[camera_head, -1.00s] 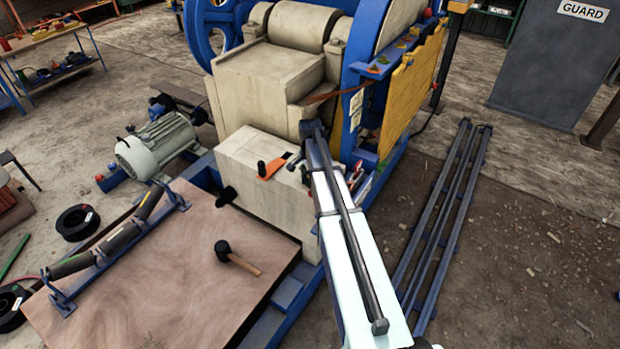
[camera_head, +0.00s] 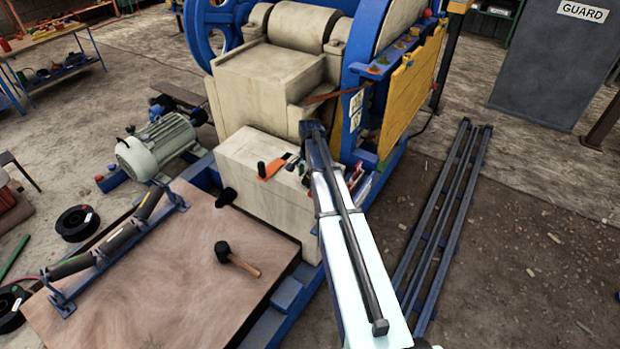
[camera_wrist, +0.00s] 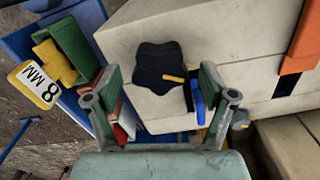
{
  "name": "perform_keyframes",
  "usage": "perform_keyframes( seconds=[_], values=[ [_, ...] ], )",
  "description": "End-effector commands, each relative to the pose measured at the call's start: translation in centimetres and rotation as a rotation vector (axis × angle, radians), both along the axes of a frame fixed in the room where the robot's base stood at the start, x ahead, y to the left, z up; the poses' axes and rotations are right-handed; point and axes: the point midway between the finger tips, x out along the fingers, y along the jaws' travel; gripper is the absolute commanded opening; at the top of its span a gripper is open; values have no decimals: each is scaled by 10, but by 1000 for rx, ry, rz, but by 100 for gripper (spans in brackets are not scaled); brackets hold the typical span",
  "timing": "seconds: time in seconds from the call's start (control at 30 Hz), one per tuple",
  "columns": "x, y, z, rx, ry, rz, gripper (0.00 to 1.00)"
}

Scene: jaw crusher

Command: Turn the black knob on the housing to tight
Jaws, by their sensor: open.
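The black star-shaped knob (camera_wrist: 158,66) sits on the cream housing (camera_wrist: 230,30) in the wrist view. A yellow pointer mark (camera_wrist: 174,78) lies on its lower right. My gripper (camera_wrist: 160,76) is open, with one finger to the left of the knob and the other to the right. I see no finger touching it, and nothing is held. In the head view the housing (camera_head: 250,195) is the cream block in front of the crusher. I cannot make out the star knob there; my arm covers part of that area.
An orange plate with a black handle (camera_head: 262,170) lies on the housing top. A tag marked "8 MM" (camera_wrist: 34,84) and green and yellow parts show left in the wrist view. A mallet (camera_head: 235,257) lies on the wooden board (camera_head: 180,290). Blue rails (camera_head: 445,220) lie on the floor.

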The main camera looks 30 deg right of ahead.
Motion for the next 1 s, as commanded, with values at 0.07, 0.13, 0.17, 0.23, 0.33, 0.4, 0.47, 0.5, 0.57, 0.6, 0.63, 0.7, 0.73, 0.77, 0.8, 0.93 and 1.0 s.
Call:
perform_keyframes(
  seconds=[0.07,0.13,0.17,0.23,0.33,0.4,0.47,0.5,0.57,0.6,0.63,0.7,0.73,0.77,0.8,0.93,1.0],
  values=[
    [0,0,4,0,-1,0,82],
    [0,0,11,-1,-1,0,82],
    [0,0,15,0,-2,0,82],
    [0,0,26,-1,-3,0,82],
    [0,0,44,-1,-3,0,82],
    [0,0,58,-1,-3,0,82],
    [1,0,70,-1,-3,0,82],
    [0,0,77,0,-2,0,82],
    [0,0,88,-1,-3,0,82],
    [0,0,94,0,-2,0,82],
    [0,0,98,-1,-1,0,82],
    [0,0,106,-1,-1,0,82],
    [0,0,109,-1,-1,0,82],
    [0,0,112,-1,-1,0,82],
    [0,0,115,0,0,0,82],
    [0,0,119,0,0,0,82],
    [0,0,119,0,1,0,82]
  ],
)
